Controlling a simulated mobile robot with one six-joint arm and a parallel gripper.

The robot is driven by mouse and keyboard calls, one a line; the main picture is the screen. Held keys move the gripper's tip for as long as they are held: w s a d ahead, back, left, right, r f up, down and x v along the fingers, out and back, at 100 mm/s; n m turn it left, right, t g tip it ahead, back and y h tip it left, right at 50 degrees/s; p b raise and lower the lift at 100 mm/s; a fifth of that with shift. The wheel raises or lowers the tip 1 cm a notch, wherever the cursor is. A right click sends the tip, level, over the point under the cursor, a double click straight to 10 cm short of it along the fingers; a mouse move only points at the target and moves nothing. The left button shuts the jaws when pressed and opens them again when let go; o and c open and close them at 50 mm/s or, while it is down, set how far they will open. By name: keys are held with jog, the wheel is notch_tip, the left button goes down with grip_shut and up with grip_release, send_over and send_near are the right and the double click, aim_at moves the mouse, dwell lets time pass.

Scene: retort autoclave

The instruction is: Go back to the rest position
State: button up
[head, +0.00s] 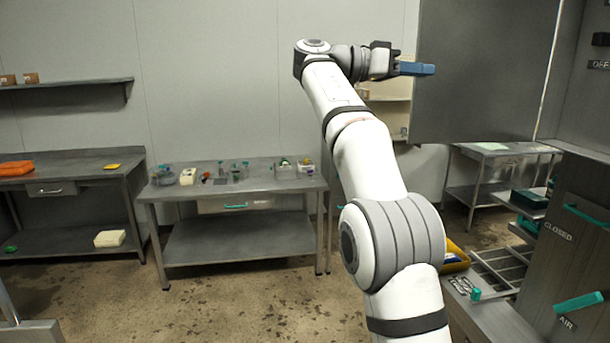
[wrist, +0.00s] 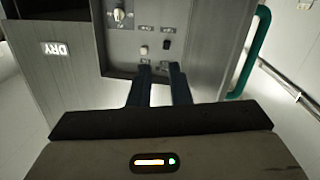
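My arm is raised and stretches up through the middle of the head view. My gripper (head: 432,69) is at its upper end, pointing right, high in front of the grey upright panel. Its blue fingers look like one block from this side. In the wrist view the two dark blue fingers (wrist: 160,68) stand a little apart, with nothing seen between them. Beyond the fingertips is a grey control panel (wrist: 150,42) with a knob and small switches. I cannot tell how far the tips are from it.
A steel table (head: 240,187) with small labware stands at the back. Another table (head: 70,172) with an orange item (head: 16,168) is at left. At right are a cabinet marked CLOSED (head: 570,240), a teal handle (head: 580,302) and a tall grey panel (head: 480,70). The floor at left centre is clear.

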jog(key=s+d+f+n+t+y, duration=0.1)
jog(key=s+f+n+y, duration=0.25)
jog(key=f, duration=0.35)
jog(key=s+f+n+t+y+b, duration=0.1)
jog(key=s+f+n+y, duration=0.2)
jog(key=f+n, duration=0.25)
jog(key=s+d+f+n+t+y, duration=0.1)
jog(key=s+f+n+y, duration=0.25)
jog(key=f, duration=0.35)
jog(key=s+a+f+n+y, duration=0.1)
jog(key=s+a+f+y, duration=0.2)
jog(key=s+f, duration=0.8)
jog(key=s+a+f+n+y+b, duration=0.1)
jog(key=s+a+f+y, duration=0.3)
jog(key=s+f, duration=0.7)
notch_tip(320, 180, down, 3)
jog(key=shift+s+a+f+n+g, duration=0.1)
jog(key=shift+s+a+n+g, duration=0.2)
jog(key=shift+a+n, duration=0.55)
jog(key=shift+a, duration=0.2)
